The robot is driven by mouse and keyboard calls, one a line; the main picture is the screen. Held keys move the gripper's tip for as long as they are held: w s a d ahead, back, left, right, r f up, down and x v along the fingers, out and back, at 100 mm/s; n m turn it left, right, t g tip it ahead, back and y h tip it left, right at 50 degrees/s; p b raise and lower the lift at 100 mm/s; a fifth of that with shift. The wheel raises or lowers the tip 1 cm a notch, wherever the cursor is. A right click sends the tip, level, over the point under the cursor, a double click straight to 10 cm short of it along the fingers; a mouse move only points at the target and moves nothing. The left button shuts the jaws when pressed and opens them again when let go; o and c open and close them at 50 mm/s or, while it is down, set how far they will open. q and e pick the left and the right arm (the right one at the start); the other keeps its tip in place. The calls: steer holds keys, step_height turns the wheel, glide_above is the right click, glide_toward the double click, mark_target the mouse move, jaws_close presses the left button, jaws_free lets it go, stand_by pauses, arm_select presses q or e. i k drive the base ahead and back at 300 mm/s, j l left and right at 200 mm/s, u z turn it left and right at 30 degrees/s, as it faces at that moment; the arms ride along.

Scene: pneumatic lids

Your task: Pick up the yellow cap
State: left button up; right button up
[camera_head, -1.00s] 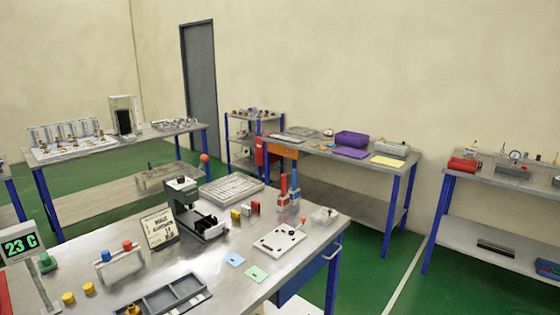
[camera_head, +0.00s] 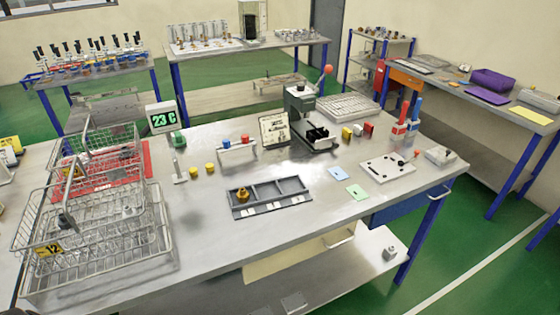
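Two small yellow caps stand close together on the metal workbench (camera_head: 290,225), left of centre. The left yellow cap (camera_head: 194,171) and the right yellow cap (camera_head: 210,168) look alike, so I cannot tell which one the task means. Neither of my grippers shows in the head view.
Wire baskets (camera_head: 100,235) fill the bench's left end. A grey divided tray (camera_head: 270,208) holding a brass-coloured part lies in front of the caps. A rack with red and blue caps (camera_head: 237,152) and a green press (camera_head: 303,110) stand behind.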

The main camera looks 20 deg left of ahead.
mark_target(209, 167)
steer(key=u, duration=1.3)
